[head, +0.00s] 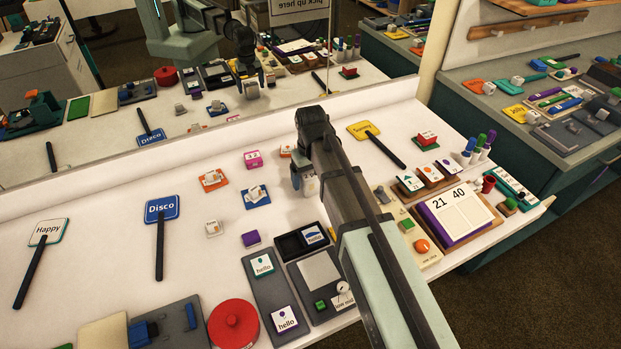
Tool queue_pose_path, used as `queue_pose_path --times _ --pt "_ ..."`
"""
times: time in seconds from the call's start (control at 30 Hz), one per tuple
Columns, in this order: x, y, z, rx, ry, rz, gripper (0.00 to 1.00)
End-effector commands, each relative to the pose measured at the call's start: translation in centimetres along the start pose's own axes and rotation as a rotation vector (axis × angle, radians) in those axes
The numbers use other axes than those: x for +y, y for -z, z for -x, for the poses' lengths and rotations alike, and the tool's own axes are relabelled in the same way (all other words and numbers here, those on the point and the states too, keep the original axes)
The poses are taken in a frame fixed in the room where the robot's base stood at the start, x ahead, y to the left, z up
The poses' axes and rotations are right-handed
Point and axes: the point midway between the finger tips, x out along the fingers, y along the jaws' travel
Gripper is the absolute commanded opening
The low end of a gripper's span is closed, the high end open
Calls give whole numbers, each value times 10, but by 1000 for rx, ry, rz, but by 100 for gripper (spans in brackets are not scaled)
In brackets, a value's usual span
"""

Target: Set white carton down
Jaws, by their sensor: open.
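A small white carton (213,228) with printing on it stands on the white counter (110,235), left of centre. It is apart from my gripper. My gripper (304,188) points down over the counter to the right of and beyond this carton, and is open. A pale grey piece shows at its tip; I cannot tell whether it is a finger or something between the fingers. My arm hides part of the counter behind and below it.
Around the gripper are a pink box (253,159), an orange-edged box (212,180), a blue-edged box (257,196) and a black tray (291,244). The yellow sign (363,129) lies right. A mirror behind reflects the counter. Bare counter lies between the Disco sign (161,208) and the boxes.

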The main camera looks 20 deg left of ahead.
Motion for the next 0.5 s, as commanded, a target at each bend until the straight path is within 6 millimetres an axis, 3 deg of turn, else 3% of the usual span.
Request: queue_pose_path --times 0.5 --pt "0 1 78 1 0 -1 87"
